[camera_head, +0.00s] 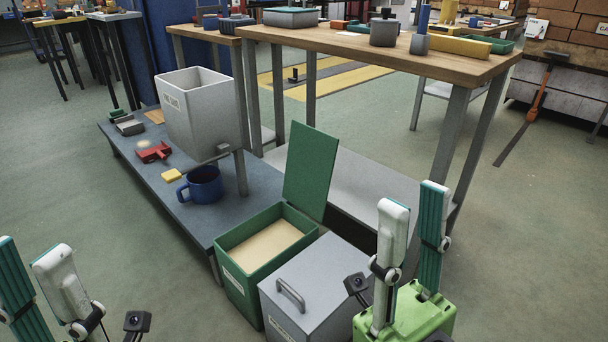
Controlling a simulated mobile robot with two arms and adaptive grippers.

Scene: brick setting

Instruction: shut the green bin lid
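The green bin (238,292) stands on the floor in the lower middle, with pale tan contents inside. Its green lid (311,170) stands open, upright at the bin's back right side and leaning slightly back. My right gripper (412,194) is at the lower right with its two fingers apart and nothing seen between them. It is right of the bin and lid and does not appear to touch either. My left gripper (27,250) is at the lower left edge, partly cut off, with its fingers apart and far from the bin.
A grey lidded bin (318,276) with a handle stands close right of the green bin. A lime-green body (418,318) shows around my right gripper's base. A low blue bench (150,187) holds a white bin (200,120) and blue mug (204,186). A wooden-topped table (340,45) stands behind.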

